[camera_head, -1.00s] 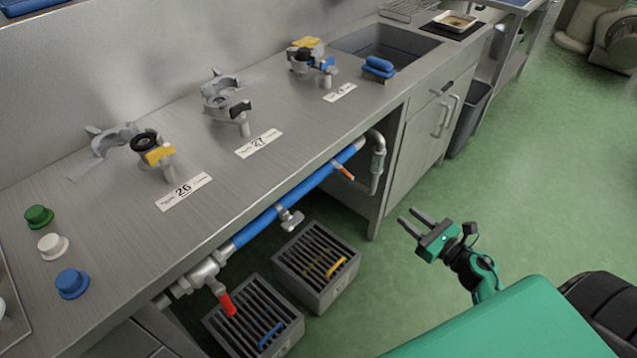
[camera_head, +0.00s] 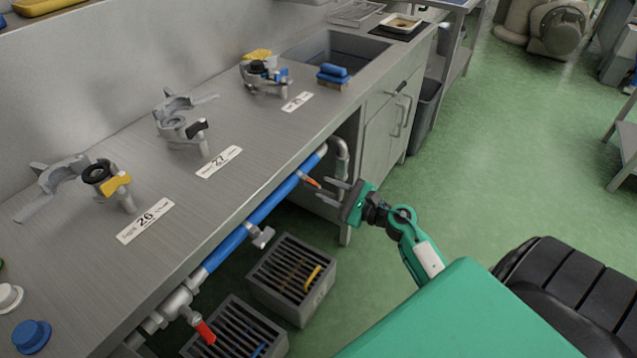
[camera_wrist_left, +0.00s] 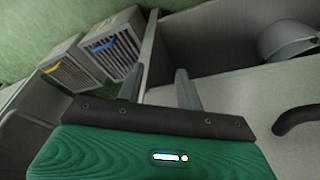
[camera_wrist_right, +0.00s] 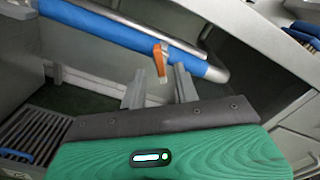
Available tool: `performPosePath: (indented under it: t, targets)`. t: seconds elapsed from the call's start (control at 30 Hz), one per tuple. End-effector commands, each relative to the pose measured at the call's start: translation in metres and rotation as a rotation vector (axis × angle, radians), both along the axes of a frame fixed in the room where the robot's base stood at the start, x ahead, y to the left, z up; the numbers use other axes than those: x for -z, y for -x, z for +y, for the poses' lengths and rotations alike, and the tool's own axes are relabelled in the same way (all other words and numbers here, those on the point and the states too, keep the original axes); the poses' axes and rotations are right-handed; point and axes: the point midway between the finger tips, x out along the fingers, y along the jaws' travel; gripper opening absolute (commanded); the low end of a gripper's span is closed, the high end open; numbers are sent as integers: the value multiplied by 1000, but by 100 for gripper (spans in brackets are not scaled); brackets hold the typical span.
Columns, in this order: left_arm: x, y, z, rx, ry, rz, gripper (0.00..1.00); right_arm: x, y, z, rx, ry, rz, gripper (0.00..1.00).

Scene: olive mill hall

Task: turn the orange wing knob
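The orange wing knob (camera_head: 309,181) sits on the blue pipe (camera_head: 262,207) under the counter's front edge, near the pipe's right end. In the right wrist view the orange knob (camera_wrist_right: 159,60) points down from the blue pipe (camera_wrist_right: 120,35), just beyond and between my finger tips. My right gripper (camera_head: 332,193) is open and empty, its fingers close to the knob in the head view; a gap shows in the right wrist view. My left gripper (camera_wrist_left: 165,88) is open and empty in the left wrist view. It is not seen in the head view.
A grey metal valve handle (camera_head: 262,236) and a red-handled valve (camera_head: 203,331) sit further left on the pipe. Slatted grey crates (camera_head: 318,288) stand on the floor below. The counter (camera_head: 240,130) overhangs the pipe; a bent grey pipe (camera_head: 343,160) is close by.

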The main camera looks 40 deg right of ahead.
Motion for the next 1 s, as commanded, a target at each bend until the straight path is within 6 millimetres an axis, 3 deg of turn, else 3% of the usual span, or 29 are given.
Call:
performPosePath:
  t: [0.23,0.63,0.8,1.0]
  targets:
    - [9,0,0,0,-2,12,36,-1,-27,11,0,-2,-1,31]
    - [14,1,0,0,-3,16,36,0,-32,13,0,-1,0,31]
    - [13,1,0,0,-3,16,36,0,-32,13,0,-1,0,0]
    - [13,1,0,0,-3,15,36,0,-31,13,0,-6,3,0]
